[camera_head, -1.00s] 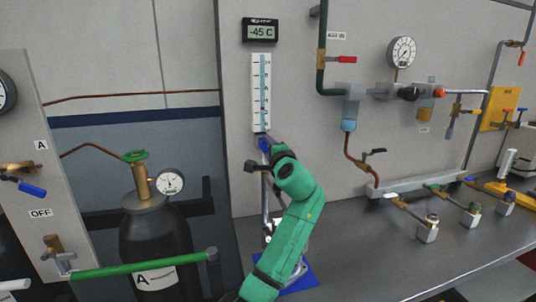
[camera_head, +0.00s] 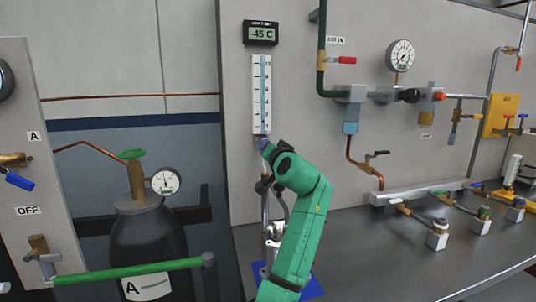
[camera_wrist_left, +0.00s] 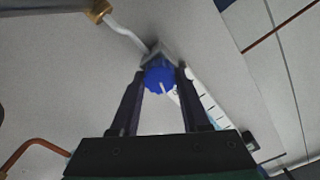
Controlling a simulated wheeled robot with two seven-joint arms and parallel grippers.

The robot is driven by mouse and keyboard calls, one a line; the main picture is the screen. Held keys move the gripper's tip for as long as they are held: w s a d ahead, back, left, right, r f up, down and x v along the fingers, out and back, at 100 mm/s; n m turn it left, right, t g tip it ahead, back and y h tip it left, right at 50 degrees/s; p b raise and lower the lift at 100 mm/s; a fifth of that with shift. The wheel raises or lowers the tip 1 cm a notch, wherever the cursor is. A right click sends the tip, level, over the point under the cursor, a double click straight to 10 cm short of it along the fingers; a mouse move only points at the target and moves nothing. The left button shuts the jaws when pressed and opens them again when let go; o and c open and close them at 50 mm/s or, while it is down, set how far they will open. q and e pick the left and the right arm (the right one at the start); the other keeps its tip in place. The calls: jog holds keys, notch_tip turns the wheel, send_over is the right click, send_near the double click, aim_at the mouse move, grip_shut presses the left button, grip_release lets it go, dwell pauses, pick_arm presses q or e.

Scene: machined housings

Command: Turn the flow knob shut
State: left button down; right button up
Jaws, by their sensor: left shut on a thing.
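The flow knob (camera_wrist_left: 159,82) is round and blue with a white pointer line, mounted on a grey block below the flow meter. The flow meter (camera_head: 262,94) is an upright white scale tube on the grey panel in the head view. My left gripper (camera_wrist_left: 159,83) has its two dark fingers on either side of the knob, shut on it. In the head view the knob (camera_head: 263,144) is a small blue patch at the tube's foot, mostly hidden by my left gripper (camera_head: 264,152) and green arm. My right gripper is not in view.
A display (camera_head: 261,32) reading -45 C is above the tube. A black cylinder (camera_head: 150,245) with a green valve and gauge stands left. Pipes and valves (camera_head: 350,93) fill the panel at right. The grey bench (camera_head: 370,245) has free room right of my arm.

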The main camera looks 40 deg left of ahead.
pick_arm(q)
jog(key=shift+f+n+b, duration=0.15)
jog(key=shift+n+b, duration=0.35)
jog(key=shift+n, duration=0.8)
jog(key=shift+c, duration=1.9)
grip_release()
jog(key=shift+s+d, duration=0.1)
jog(key=shift+s+d, duration=0.2)
jog(key=shift+d, duration=0.15)
jog(key=b+v, duration=0.3)
jog(key=v, duration=1)
jog(key=shift+s+d, duration=0.15)
jog(key=shift+d, duration=0.1)
